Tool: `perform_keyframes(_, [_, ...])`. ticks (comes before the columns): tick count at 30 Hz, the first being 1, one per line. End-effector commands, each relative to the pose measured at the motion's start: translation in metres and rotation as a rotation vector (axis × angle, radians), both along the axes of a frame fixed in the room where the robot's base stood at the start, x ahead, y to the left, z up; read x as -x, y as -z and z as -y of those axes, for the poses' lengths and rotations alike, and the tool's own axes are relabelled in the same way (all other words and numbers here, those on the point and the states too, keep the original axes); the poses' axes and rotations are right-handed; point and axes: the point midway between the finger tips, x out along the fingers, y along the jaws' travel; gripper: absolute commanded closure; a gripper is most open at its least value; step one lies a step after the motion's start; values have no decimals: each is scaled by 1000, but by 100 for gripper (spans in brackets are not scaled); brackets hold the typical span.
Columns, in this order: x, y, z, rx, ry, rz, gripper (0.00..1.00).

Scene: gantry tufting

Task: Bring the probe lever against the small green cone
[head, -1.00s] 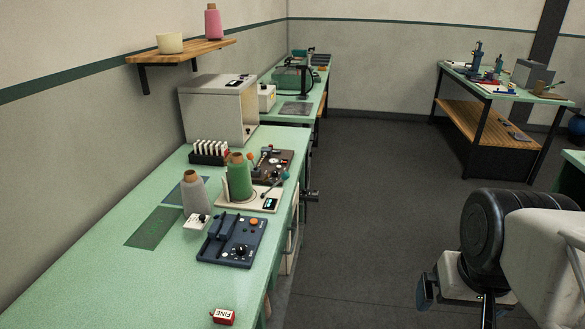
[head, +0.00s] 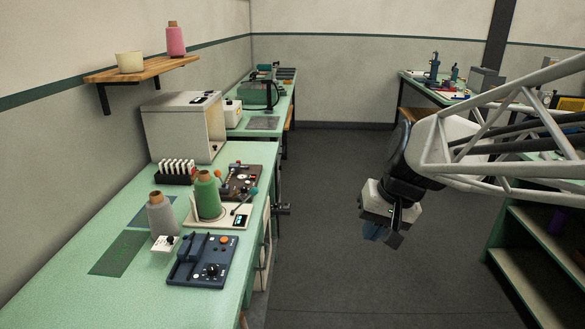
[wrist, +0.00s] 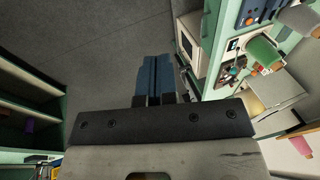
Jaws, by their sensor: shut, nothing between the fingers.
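The green cone (head: 207,196), a green thread spool with a brown tip, stands upright on a cream device (head: 225,217) with a small display on the left bench. It also shows in the wrist view (wrist: 262,52). My gripper (head: 381,235) hangs over the open floor, well to the right of the bench. Its blue fingers (wrist: 154,76) are shut and empty, touching nothing.
A grey cone (head: 161,215), a white box (head: 165,243) and a blue control panel (head: 202,260) stand near the cream device. A brown panel (head: 240,180) with knobs lies behind it. Green-edged shelving (head: 540,235) stands at the right. The floor between is clear.

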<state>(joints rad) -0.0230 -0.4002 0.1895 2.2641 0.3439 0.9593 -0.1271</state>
Motion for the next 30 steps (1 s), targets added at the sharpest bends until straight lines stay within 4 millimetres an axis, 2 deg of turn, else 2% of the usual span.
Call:
perform_keyframes(1, [-15,1,-6,-23,-2,-8,100])
perform_keyframes(15, [-143,16,-59,-251,4,-49,100])
perform_keyframes(23, [-214,36,-89,-374,18,-63,100])
perform_keyframes(30, [-278,62,-117,-484,37,-70,100])
